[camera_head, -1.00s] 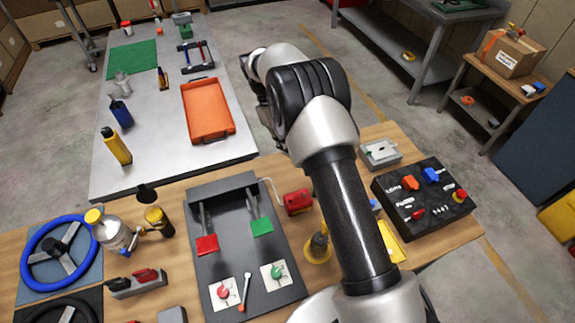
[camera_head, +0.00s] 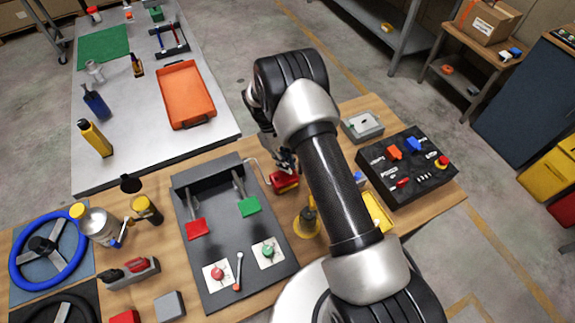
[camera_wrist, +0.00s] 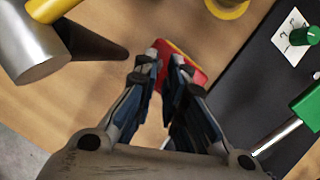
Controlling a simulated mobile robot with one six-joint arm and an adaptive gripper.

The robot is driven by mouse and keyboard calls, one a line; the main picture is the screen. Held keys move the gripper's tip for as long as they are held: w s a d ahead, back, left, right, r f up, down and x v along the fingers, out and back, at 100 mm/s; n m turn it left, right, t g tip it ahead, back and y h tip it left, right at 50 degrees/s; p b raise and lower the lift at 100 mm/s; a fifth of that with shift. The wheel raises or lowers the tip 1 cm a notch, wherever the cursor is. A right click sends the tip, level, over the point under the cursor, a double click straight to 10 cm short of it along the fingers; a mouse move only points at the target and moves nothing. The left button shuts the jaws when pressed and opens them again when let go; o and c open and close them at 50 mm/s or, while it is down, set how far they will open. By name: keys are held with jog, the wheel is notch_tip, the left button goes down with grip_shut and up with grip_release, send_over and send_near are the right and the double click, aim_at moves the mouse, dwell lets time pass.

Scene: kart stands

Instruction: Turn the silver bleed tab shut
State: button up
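A red block (camera_head: 284,182) stands on the wooden bench, just right of the pedal box, with a thin pale line running from the box towards it. It also shows in the wrist view (camera_wrist: 194,74), partly covered by my fingers. My gripper (camera_wrist: 165,62) points down at this block. Its two fingertips are close together with a narrow gap, and I see nothing held between them. In the head view my gripper (camera_head: 284,165) is right above the block, mostly behind my arm. I cannot make out the silver bleed tab; my fingers may hide it.
The pedal box (camera_head: 225,268) with red and green pedals is left of the block. A yellow funnel-like item (camera_head: 306,222) stands nearer me. A black switch panel (camera_head: 407,190) is to the right. In the wrist view a silver cylinder (camera_wrist: 35,55) lies at the left.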

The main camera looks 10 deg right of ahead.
jog(key=shift+s+d+f, duration=0.2)
jog(key=shift+s+f, duration=0.05)
jog(key=shift+f, duration=0.4)
jog(key=shift+c, duration=0.3)
grip_shut()
jog(key=shift+w+m+b, duration=0.1)
jog(key=shift+m+b, duration=0.6)
jog(key=shift+b, duration=0.05)
jog(key=shift+c, duration=0.5)
grip_release()
jog(key=shift+o, duration=0.8)
